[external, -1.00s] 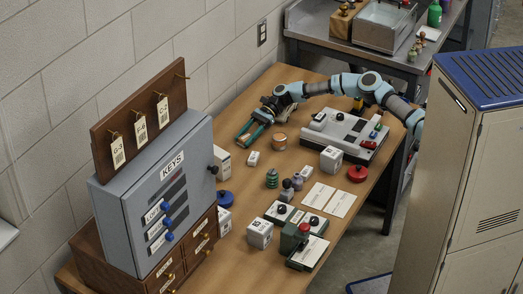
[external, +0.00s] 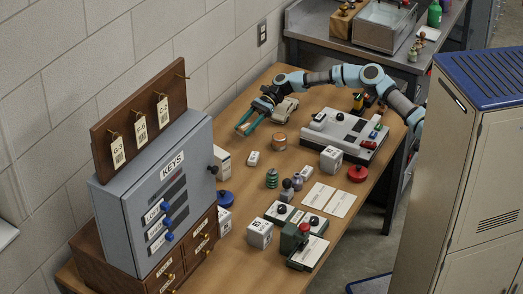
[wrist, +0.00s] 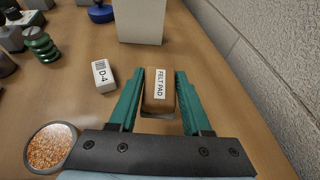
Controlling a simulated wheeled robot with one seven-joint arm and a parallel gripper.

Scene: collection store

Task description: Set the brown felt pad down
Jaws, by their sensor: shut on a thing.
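The brown felt pad (wrist: 151,102) shows in the wrist view, with a white label reading FELT PAD. It sits between the two green fingers of my gripper (wrist: 161,82), which is shut on it. In the external view my gripper (external: 248,121) is over the far left part of the wooden table (external: 237,160), near the wall. The pad is too small to make out there. I cannot tell whether the pad touches the table or is just above it.
A small white D-4 box (wrist: 103,76) and a round container of copper-coloured bits (wrist: 51,146) stand left of the fingers. A pale box (wrist: 141,20) stands ahead. The wall (wrist: 280,55) is at right.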

